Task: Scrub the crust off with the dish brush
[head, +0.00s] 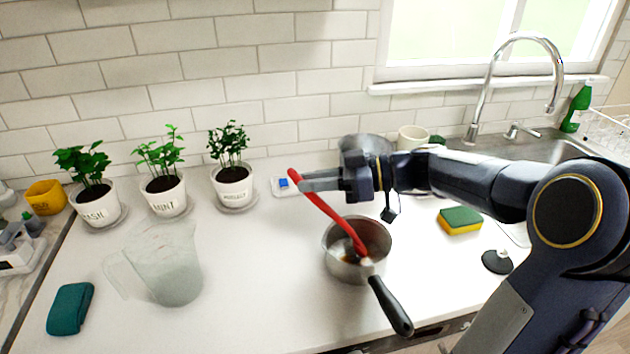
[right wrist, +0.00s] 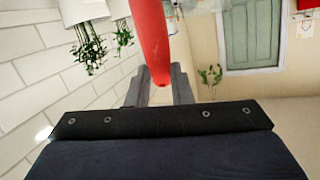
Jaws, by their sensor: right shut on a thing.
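A steel saucepan (head: 343,272) with a black handle (head: 391,306) stands on the white counter, the handle pointing toward the front edge. A brown patch, likely the crust (head: 350,258), shows on its inside floor. The red dish brush (head: 327,212) slants down from my right gripper (head: 306,181) into the pan. Its lower end is inside the pan's outline; the bristles cannot be made out. My right gripper is shut on the upper end of the brush handle. In the right wrist view the red handle (right wrist: 150,45) reaches between the fingers (right wrist: 157,88). My left gripper is out of view.
A clear pitcher (head: 168,268) and a teal cloth (head: 70,309) stand left of the pan. Three potted herbs, including the rightmost (head: 233,187), line the back. A yellow-green sponge (head: 460,221) and a black-based object (head: 497,262) lie to the right, with the sink tap (head: 483,95) behind.

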